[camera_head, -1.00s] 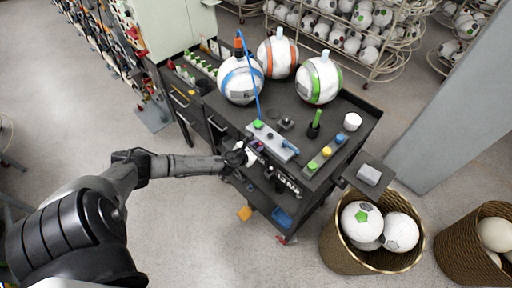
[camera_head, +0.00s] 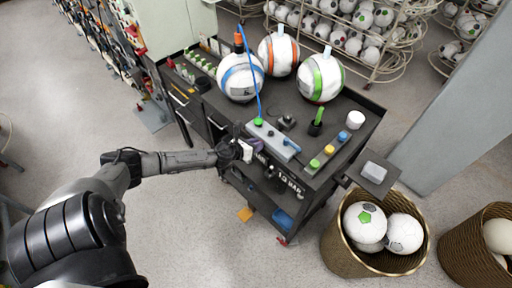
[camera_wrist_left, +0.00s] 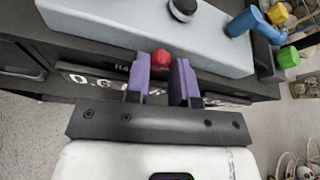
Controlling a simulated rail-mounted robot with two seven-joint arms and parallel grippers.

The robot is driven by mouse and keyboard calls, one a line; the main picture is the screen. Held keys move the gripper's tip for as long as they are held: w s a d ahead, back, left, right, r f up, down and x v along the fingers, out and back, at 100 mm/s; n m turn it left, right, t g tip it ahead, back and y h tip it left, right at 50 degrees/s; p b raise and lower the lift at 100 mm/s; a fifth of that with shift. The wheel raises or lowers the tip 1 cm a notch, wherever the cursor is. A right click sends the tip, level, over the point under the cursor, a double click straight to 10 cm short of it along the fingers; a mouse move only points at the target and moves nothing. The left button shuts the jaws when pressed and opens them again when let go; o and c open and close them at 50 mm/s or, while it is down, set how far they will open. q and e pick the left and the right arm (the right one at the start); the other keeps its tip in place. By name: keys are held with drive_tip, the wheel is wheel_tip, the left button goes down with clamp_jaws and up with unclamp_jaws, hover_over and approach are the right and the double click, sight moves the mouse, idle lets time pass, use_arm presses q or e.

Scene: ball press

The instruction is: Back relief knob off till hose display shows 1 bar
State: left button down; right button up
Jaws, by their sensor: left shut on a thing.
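My left gripper (camera_head: 250,149) reaches the front edge of the dark cart. In the left wrist view its purple fingers (camera_wrist_left: 161,72) are shut on a small red knob (camera_wrist_left: 161,58) at the front of the grey block (camera_wrist_left: 140,28). In the head view this block (camera_head: 270,138) lies on the cart top, and the fingers hide the knob. A blue hose (camera_head: 254,80) runs from the block up to the blue-striped ball (camera_head: 240,77). White display characters (camera_head: 290,184) show on the cart's front, ending in "BAR"; the number is hard to read. My right gripper is not in view.
An orange-striped ball (camera_head: 278,53) and a green-striped ball (camera_head: 320,78) stand on the cart (camera_head: 358,128). A wicker basket of balls (camera_head: 350,259) stands at the front right.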

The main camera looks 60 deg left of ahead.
use_arm(q)
drive_tip(key=shift+f+n+h+b, duration=0.1)
drive_tip(key=shift+n+h+b, duration=0.3)
drive_tip(key=shift+n+b, duration=0.15)
drive_tip(key=shift+a, duration=0.1)
drive_tip(key=c, duration=1)
unclamp_jaws()
drive_tip(key=shift+o, duration=0.2)
drive_tip(key=v, duration=1.4)
